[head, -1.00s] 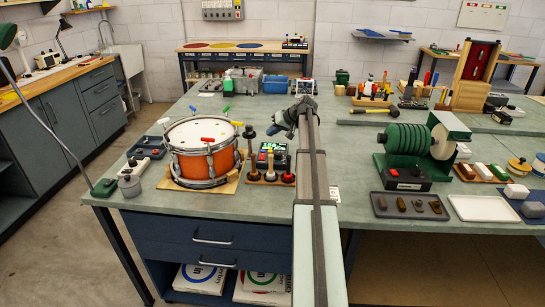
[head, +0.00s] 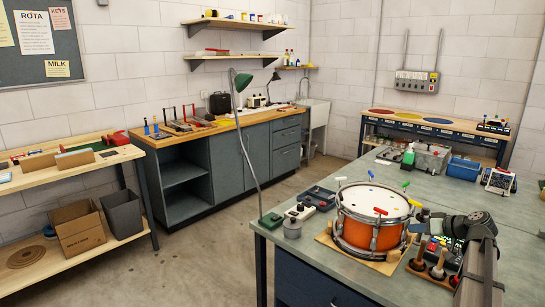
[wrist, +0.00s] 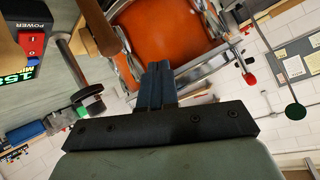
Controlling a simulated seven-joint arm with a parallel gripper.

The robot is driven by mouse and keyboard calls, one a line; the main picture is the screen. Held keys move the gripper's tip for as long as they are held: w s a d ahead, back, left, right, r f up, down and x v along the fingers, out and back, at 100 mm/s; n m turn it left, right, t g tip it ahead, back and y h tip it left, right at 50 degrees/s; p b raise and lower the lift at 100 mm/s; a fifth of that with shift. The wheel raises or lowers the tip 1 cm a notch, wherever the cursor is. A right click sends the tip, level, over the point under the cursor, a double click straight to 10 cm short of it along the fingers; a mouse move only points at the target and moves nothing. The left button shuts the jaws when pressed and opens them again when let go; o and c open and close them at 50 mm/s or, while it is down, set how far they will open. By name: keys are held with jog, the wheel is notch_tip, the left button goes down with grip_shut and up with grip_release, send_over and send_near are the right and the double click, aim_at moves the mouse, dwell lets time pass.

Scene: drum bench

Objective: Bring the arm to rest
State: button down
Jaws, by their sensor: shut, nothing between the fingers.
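My gripper shows in the wrist view (wrist: 157,82) with its two dark fingers together and nothing between them. In the head view my arm comes in from the lower right corner, and its dark end is above the bench, to the right of the drum. The orange snare drum (head: 371,222) stands upright on a wooden base, with coloured drum keys around its rim. The drum also fills the upper middle of the wrist view (wrist: 170,38), beyond the fingertips. I cannot tell the exact gap between gripper and drum.
Wooden-handled tools (head: 418,258) stand close between drum and arm. A lit digital display (wrist: 18,72) is at the left of the wrist view. A grey canister (head: 292,228) and a green lamp base (head: 270,221) are left of the drum.

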jog(key=s+a+f+n+y, duration=0.1)
jog(key=s+a+f+n, duration=0.2)
jog(key=a, duration=0.6)
jog(key=s+a+f+n+y, duration=0.1)
jog(key=s+a+f, duration=0.35)
jog(key=a, duration=0.45)
jog(key=s+a+f+m+g, duration=0.1)
jog(key=s+a+f+g, duration=0.2)
jog(key=f, duration=0.5)
jog(key=s+a+f+g, duration=0.2)
jog(key=s+a+f, duration=0.15)
jog(key=f, duration=0.35)
jog(key=s+a+f+m+g, duration=0.15)
jog(key=a+f, duration=0.25)
jog(key=f, duration=0.4)
jog(key=s+a+f+m+g+h, duration=0.1)
jog(key=s+a+f+g+h, duration=0.15)
jog(key=s+f, duration=0.5)
jog(key=s+a+f+m+g+h, duration=0.1)
jog(key=s+a+f+g, duration=0.2)
jog(key=s+f, duration=0.45)
jog(key=s+f+g+h, duration=0.2)
jog(key=s+f, duration=0.3)
jog(key=s, duration=0.4)
jog(key=s+f+g+h, duration=0.2)
jog(key=s+f, duration=0.4)
jog(key=s, duration=0.2)
jog(key=shift+s+d+f+m+g, duration=0.15)
jog(key=shift+s+d+m+g, duration=0.2)
jog(key=shift+g, duration=0.05)
